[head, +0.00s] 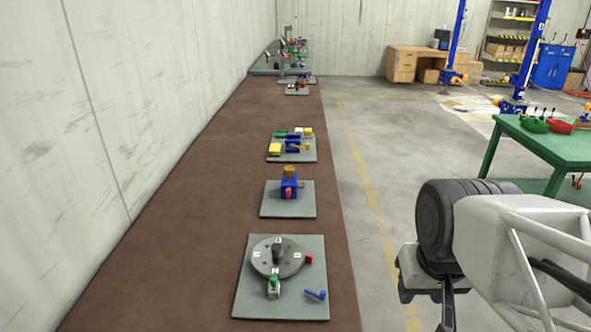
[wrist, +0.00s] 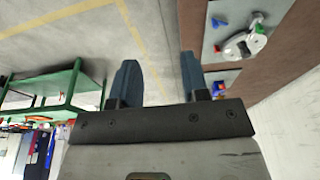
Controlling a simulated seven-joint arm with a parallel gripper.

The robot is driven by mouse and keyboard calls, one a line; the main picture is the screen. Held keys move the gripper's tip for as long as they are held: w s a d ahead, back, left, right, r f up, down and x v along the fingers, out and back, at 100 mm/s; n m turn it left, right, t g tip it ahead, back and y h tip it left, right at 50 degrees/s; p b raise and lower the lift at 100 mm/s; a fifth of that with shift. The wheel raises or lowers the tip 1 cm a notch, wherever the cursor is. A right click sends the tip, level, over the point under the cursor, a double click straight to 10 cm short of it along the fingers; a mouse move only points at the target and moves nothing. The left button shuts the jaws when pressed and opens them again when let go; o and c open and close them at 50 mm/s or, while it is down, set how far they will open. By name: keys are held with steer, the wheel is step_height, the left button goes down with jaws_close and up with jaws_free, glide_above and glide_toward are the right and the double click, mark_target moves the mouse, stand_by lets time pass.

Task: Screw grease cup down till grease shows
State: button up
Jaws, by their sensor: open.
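A blue block (head: 289,188) with a brass-coloured cap (head: 290,171) on top and a red part on its front stands on a grey plate (head: 270,207) on the long brown bench. The cap looks like the grease cup, but it is too small to be sure, and I cannot make out any grease. In the wrist view, the blue block (wrist: 219,87) shows partly behind my right finger. My gripper (wrist: 158,84) is open and empty, with bare floor between its fingers. In the head view my arm is at the lower right, off the bench and apart from the block.
A nearer plate holds a grey disc (head: 278,257) with a dark knob, and a blue handle (head: 316,294). Farther plates carry yellow and blue blocks (head: 292,143) and other fixtures. A wall bounds the bench's left.

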steer(key=o, duration=0.4)
steer(key=shift+o, duration=0.6)
steer(key=shift+w+r, duration=0.15)
steer(key=shift+w, duration=0.05)
steer(key=w+a+r+n, duration=0.2)
steer(key=w+r, duration=0.1)
steer(key=w, duration=0.6)
steer(key=w+a+r+n, duration=0.1)
steer(key=w+r+n, duration=0.15)
steer(key=w, duration=0.65)
steer(key=n+g, duration=0.3)
steer(key=n, duration=0.6)
glide_above(288, 167)
steer(key=shift+m, duration=0.25)
steer(key=f, duration=1.4)
steer(key=shift+s+d+f, duration=0.1)
steer(key=shift+s+d, duration=0.05)
steer(key=shift+s, duration=0.15)
steer(key=shift+w+f, duration=0.15)
steer(key=shift+w, duration=0.1)
steer(key=shift+f, duration=0.15)
